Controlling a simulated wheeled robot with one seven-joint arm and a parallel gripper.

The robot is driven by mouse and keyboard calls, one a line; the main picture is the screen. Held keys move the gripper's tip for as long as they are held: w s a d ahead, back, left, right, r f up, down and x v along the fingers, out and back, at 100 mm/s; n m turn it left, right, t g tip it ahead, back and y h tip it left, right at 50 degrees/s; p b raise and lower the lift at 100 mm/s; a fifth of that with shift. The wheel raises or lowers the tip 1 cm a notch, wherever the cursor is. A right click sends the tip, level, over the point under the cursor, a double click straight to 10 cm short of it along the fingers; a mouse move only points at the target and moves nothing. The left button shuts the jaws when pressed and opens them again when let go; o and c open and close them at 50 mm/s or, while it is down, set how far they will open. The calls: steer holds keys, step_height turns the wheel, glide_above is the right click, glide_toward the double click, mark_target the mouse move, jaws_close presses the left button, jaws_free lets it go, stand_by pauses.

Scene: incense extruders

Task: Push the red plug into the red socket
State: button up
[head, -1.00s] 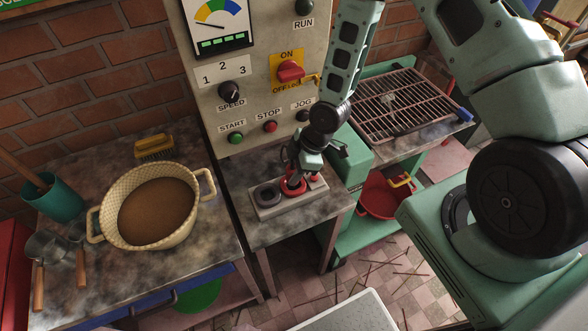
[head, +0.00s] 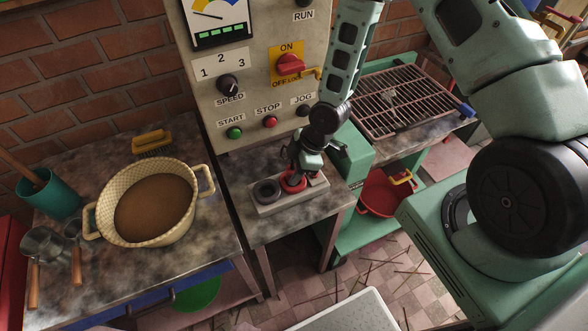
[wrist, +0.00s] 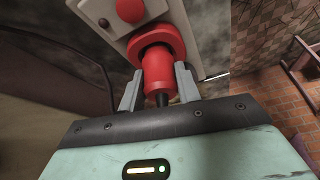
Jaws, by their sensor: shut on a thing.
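The red plug (wrist: 158,75) is a red cylinder between the two grey fingers of my gripper (wrist: 159,92), which is shut on it. Its far end meets the red socket (wrist: 172,35), a thick red ring on a pale grey block. The plug looks lined up with the ring; how deep it sits is not clear. In the head view, my gripper (head: 298,172) points down over the red socket (head: 290,187), hiding most of the plug. The grey block (head: 262,211) stands on the small metal table.
A black ring socket (head: 267,191) sits on the block's left part. A control panel (head: 250,110) with buttons and knobs rises behind. A woven pot (head: 102,215) of brown paste is on the left table. A grill rack (head: 400,103) is at the right.

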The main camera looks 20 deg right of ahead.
steer(key=shift+f, duration=0.3)
steer(key=o, duration=1.1)
steer(key=shift+c, duration=0.2)
steer(key=shift+r, duration=0.1)
steer(key=v, duration=1.7)
steer(key=shift+r, duration=0.1)
